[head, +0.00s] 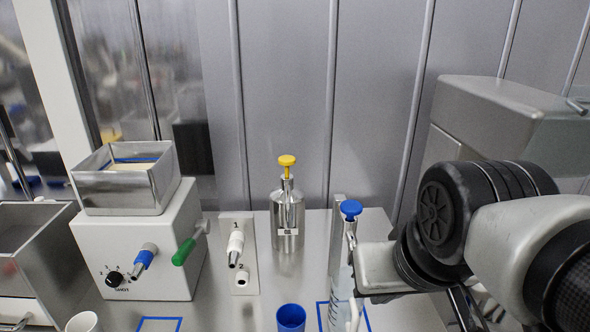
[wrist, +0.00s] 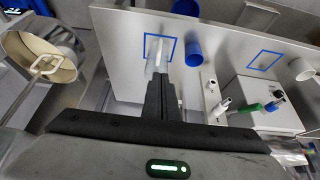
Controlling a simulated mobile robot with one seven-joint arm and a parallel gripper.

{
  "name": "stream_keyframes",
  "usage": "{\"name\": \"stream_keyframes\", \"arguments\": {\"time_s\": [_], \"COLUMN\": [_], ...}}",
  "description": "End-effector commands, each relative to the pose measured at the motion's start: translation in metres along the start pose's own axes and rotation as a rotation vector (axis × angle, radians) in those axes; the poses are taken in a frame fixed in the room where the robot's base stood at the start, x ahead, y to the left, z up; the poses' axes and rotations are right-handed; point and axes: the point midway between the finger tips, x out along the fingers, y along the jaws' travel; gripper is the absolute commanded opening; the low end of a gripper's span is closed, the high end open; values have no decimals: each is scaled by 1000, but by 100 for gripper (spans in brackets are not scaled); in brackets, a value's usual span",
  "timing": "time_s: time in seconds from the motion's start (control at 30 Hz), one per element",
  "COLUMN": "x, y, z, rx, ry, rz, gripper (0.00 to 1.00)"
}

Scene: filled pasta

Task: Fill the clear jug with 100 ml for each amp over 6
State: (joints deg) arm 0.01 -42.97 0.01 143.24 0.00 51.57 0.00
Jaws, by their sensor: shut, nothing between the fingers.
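A pale, see-through upright shape (head: 338,285), perhaps the clear jug, stands at the blue square outline in the head view, below a blue-knobbed tap (head: 350,209). Its level and any markings cannot be made out. In the wrist view, a pale narrow piece (wrist: 161,56) shows inside that square, partly behind my fingertips. My gripper (wrist: 163,77) is shut and empty, its black fingers pointing toward the square. In the head view my arm covers the right side and hides the fingertips. No current reading is legible; a white box (head: 120,250) carries a numbered dial (head: 114,278).
A blue cup (head: 291,318) stands left of the square. A steel bottle with yellow top (head: 287,215) stands behind. A white cup (head: 83,322), an empty blue square (head: 160,324) and a numbered tap block (head: 238,255) lie left. A round pot (wrist: 40,65) shows at wrist-view left.

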Motion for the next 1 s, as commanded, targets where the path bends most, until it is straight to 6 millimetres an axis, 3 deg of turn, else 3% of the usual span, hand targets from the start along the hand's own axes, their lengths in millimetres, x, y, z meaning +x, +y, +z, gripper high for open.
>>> {"name": "stream_keyframes", "arguments": {"time_s": [0.43, 0.57, 0.67, 0.8, 1.0], "x": [0, -8, -22, -42, -53], "y": [0, 0, -1, 0, -2], "z": [-1, -18, -52, -117, -198], "rx": [0, 0, 0, 2, 1], "ry": [0, -12, -35, -87, -158], "rz": [0, -3, -7, -11, -8], "gripper": [0, 0, 0, 0, 0]}}
